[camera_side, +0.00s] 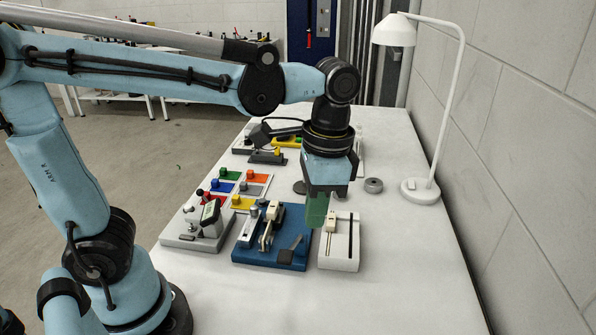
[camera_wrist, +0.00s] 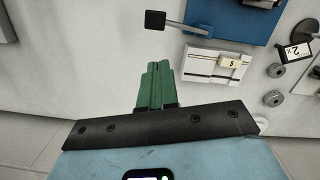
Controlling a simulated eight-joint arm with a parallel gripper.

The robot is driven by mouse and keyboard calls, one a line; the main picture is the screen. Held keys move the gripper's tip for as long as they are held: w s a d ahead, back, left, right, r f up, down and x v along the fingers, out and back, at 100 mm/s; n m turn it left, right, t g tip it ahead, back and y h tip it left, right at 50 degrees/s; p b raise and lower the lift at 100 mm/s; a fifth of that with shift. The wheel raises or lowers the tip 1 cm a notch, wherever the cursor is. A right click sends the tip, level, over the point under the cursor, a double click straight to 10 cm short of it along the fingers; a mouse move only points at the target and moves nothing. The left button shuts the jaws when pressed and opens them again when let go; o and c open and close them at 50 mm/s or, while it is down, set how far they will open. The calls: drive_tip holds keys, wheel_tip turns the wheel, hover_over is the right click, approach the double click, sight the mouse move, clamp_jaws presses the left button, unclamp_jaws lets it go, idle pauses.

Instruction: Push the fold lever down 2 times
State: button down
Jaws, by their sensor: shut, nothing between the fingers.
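A dark lever with a flat square pad (camera_side: 291,248) sticks out from the blue base (camera_side: 262,258) on the table; I take it for the fold lever. In the wrist view its black square pad (camera_wrist: 155,20) stands out on a rod at the top. My gripper (camera_side: 319,222) has green fingers, shut and empty, hanging over the gap between the blue base and a white slotted block (camera_side: 340,262). In the wrist view the fingertips (camera_wrist: 159,68) are apart from the lever pad. The fingers hide part of the block in the side view.
Left of the blue base is a grey fixture (camera_side: 187,241); behind it are coloured blocks (camera_side: 257,179). A white lamp (camera_side: 421,190) stands at the right. A grey ring (camera_side: 373,185) lies behind my gripper. The table's front right is clear.

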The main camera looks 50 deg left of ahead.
drive_tip(key=shift+w+d+r, duration=0.1)
drive_tip(key=shift+w+r, duration=0.05)
drive_tip(key=shift+r, duration=1.8)
drive_tip(key=a+f+n+t, duration=0.5)
drive_tip(key=a+f+t, duration=0.1)
drive_tip(key=a+t, duration=0.2)
drive_tip(key=shift+w+a+f+n+h, duration=0.15)
drive_tip(key=shift+a+f+n+h, duration=0.2)
drive_tip(key=shift+a, duration=0.2)
